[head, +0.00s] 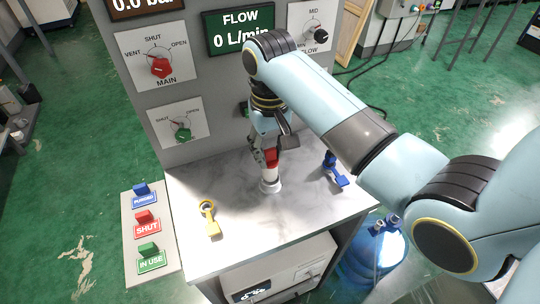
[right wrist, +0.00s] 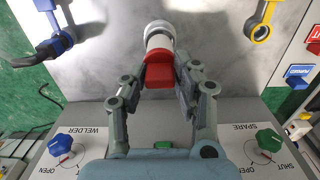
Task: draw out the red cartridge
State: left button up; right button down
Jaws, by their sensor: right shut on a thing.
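The red cartridge (head: 271,155) stands upright over the grey-white marbled bench top. It has a red upper part and a white lower body that meets a pale round collar (head: 270,187) on the bench. I cannot tell how deep its lower end sits in the collar. My right gripper (head: 266,150) comes down from above and is shut on the cartridge's red part. The right wrist view shows the red part (right wrist: 159,72) between the two grey fingers (right wrist: 160,84), with the white body and collar beyond. My left gripper is not in view.
A panel with knobs and a flow display (head: 239,31) rises behind. The front bench is clear.

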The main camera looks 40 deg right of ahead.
jog(key=shift+r, duration=2.15)
